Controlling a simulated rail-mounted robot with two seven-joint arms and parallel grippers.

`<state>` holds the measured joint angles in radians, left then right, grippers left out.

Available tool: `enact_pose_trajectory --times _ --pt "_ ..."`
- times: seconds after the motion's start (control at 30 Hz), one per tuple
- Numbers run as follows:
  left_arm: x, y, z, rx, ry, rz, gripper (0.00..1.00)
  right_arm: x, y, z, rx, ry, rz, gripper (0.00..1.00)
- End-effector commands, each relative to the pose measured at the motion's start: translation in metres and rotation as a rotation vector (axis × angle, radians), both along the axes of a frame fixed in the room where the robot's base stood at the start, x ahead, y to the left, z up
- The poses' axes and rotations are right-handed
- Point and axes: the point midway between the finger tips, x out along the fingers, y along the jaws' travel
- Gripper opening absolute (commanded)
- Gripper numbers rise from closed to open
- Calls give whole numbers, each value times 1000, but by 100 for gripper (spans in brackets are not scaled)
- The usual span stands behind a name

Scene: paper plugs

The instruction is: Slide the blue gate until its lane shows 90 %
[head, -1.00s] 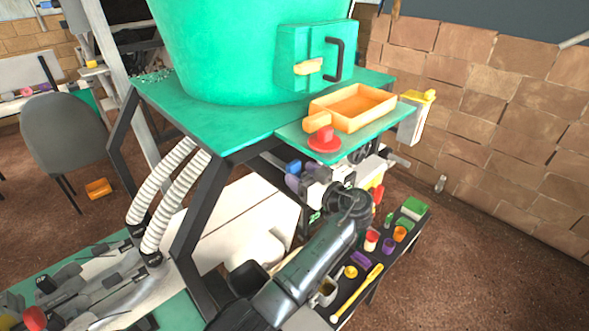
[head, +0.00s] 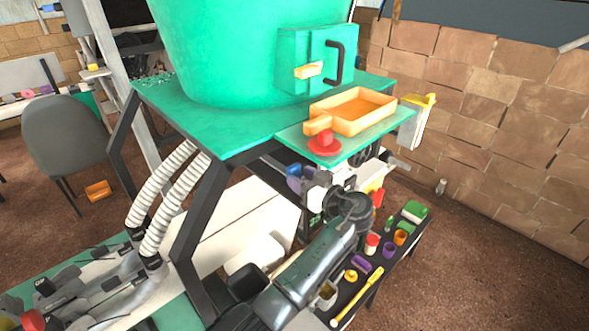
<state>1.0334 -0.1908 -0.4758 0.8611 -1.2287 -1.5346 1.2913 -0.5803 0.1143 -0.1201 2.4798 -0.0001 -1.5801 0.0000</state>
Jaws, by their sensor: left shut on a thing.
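The blue gate (head: 294,169) is a small blue piece under the green worktop's front edge, with a purple-blue part just below it. My left arm reaches up from the bottom middle, and its wrist ends under the worktop. My left gripper (head: 312,184) is beside the blue piece and shut on it, though the fingertips are small and partly hidden. The lane and any percentage reading cannot be made out. My right gripper is not in view.
The green worktop (head: 240,135) overhangs the gripper and carries an orange tray (head: 383,97) and a red knob (head: 324,145). A dark shelf with several small coloured parts and a yellow tool (head: 357,298) lies right of my arm. Ribbed white hoses (head: 172,200) hang at left.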

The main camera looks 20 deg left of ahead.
Motion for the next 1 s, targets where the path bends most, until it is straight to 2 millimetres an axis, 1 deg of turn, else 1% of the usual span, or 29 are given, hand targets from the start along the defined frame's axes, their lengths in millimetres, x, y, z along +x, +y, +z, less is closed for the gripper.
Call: enact_pose_trajectory --times 0.03,0.37,1.0 --pt "3 15 -8 13 14 14 25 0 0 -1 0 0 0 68" --pt "2 13 -9 12 15 14 25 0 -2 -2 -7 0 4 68" --pt "-4 2 -8 18 16 12 22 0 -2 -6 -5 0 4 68"
